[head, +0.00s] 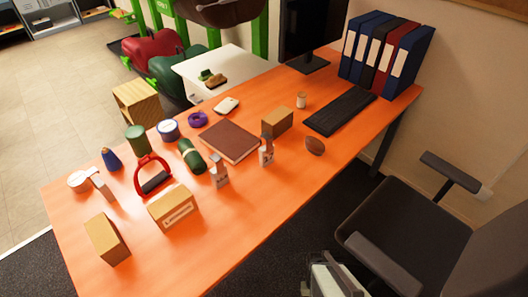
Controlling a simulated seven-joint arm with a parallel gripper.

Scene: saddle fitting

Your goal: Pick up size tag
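I cannot tell for sure which thing is the size tag. Several small pale upright pieces stand on the orange table (262,208). One grey-white piece (219,172) stands near the middle, right of a green roll. Another similar piece (266,153) stands in front of a wooden block. A third pale, tilted piece (102,187) is at the left beside a round white-topped thing (79,181). Any writing on them is too small to read. My gripper does not show clearly in the head view.
A stirrup (153,180), a cardboard box with a label (173,208), a tan block (106,239), a green roll (191,156) and a brown book (230,141) crowd the left and middle. A keyboard (340,112) and binders are at the back right. The front right tabletop is clear.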

